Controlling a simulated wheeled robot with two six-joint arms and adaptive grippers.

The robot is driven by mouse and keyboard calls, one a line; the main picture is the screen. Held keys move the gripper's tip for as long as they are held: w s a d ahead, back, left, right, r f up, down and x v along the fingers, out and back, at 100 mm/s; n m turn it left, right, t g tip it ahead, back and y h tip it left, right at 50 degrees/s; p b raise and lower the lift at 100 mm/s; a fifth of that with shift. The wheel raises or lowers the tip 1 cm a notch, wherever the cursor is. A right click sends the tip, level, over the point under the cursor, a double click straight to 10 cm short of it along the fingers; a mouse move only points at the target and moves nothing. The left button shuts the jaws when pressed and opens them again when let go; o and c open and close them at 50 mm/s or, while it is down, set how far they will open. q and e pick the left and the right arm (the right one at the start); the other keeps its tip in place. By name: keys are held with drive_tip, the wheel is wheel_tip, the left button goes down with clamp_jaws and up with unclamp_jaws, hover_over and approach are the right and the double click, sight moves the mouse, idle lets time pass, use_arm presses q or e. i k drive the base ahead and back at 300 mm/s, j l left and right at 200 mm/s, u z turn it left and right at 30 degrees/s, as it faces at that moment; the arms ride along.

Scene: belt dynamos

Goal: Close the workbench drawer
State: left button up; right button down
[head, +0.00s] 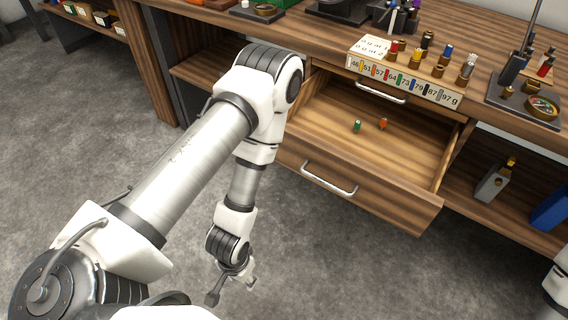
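The workbench drawer (415,206) is pulled out from under the wooden workbench (320,35). It has a wooden front with a silver bar handle (329,178). A small green item (357,127) and a small orange item (383,124) lie inside it. My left arm crosses the picture from lower left and hides the drawer's left part. My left gripper (232,290) hangs over the grey floor, in front of and below the drawer, touching nothing visible. Its fingers are spread apart and hold nothing. My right gripper is out of view; only a white piece of my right arm shows at the lower right edge.
A second handle (380,92) shows behind the open drawer. A numbered block (404,80) with coloured cylinders stands on the bench edge above. A dark stand (525,105) is at the right. A grey bottle (491,185) and a blue box (552,208) sit on the lower shelf.

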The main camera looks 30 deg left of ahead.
sight(395, 173)
drive_tip(key=l+u, duration=0.15)
drive_tip(key=u, duration=0.3)
drive_tip(key=l+u, duration=0.15)
drive_tip(key=u, duration=0.25)
drive_tip(key=i, duration=0.4)
